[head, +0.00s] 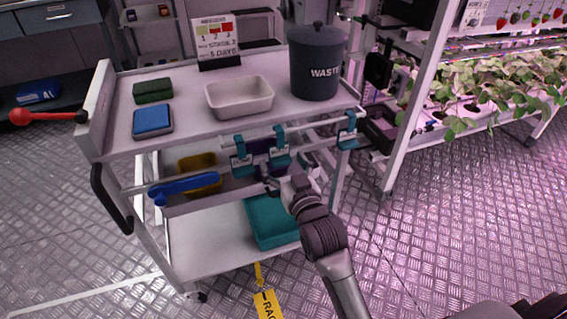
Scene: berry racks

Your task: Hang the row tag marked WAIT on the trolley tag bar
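The trolley (185,82) stands in the middle. A pale bar (315,123) runs along its near side, with several teal clips (347,131) on it. My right gripper (268,183) is at that side, just below two of the clips. A dark purplish piece (262,147) shows between these clips; I cannot tell what it is. The gripper's fingers are small and dark, and what lies between them is unclear. A yellow tag (268,304) with a strap shows at the bottom edge, lettering starting "RAC". No tag reading WAIT can be made out. My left gripper is out of view.
On the trolley top are a WASTE bin (318,68), a white tray (240,98), a blue pad (152,120), a green sponge (153,90) and a sign (217,42). Below are a blue tool (184,187) and teal box (270,226). The plant rack (415,105) stands right.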

